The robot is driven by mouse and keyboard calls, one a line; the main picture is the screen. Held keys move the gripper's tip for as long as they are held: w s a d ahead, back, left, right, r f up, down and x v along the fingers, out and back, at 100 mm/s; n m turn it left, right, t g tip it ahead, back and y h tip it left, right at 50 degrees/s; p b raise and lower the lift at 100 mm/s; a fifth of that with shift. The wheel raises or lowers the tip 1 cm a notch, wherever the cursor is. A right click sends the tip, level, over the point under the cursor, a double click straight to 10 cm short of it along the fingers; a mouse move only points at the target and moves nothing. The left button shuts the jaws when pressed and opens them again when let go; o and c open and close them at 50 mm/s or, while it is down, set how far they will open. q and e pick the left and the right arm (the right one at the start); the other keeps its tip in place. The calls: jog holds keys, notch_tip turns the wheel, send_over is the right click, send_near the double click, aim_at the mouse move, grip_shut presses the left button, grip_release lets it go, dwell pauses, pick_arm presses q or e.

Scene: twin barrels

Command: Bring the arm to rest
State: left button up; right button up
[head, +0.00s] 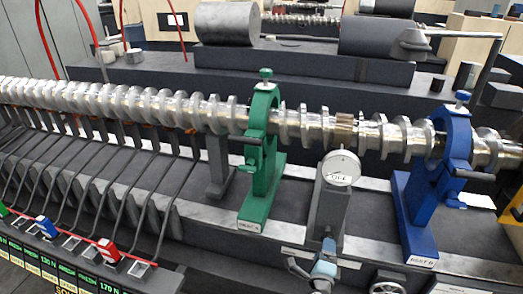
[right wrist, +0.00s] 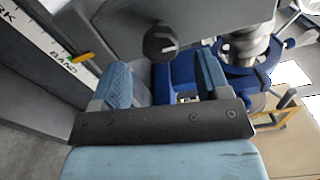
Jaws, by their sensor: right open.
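My right gripper (head: 326,262) shows at the bottom of the head view, light blue and grey, in front of the base of the dial gauge's stand. In the right wrist view its two light-blue fingers (right wrist: 163,82) stand wide apart with nothing held between them. A dark knob (right wrist: 160,42) on a grey housing lies beyond the fingertips, apart from them as far as I can tell. A blue support (right wrist: 176,82) shows behind the right finger and is partly hidden by it. My left gripper is in neither view.
The dial gauge (head: 341,168) reads OFF. A handwheel (head: 387,287) is right of my gripper; bent rods (head: 130,185) are left.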

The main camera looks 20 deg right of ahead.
jog(key=s+a+f+m+g+y, duration=0.35)
jog(key=s+m, duration=0.25)
jog(key=m, duration=0.5)
jog(key=s+a+f+m+g+y, duration=0.2)
jog(key=s+a+f+m+y, duration=0.25)
jog(key=s+m, duration=0.4)
jog(key=s+a+r+m+y, duration=0.1)
jog(key=s+a+m+y, duration=0.1)
jog(key=m, duration=0.9)
jog(key=s+a+r+m+t+y, duration=0.1)
jog(key=s+m, duration=0.4)
jog(key=m, duration=0.7)
jog(key=shift+a+r+y, duration=0.6)
jog(key=shift+a+r, duration=0.05)
jog(key=shift+a, duration=0.1)
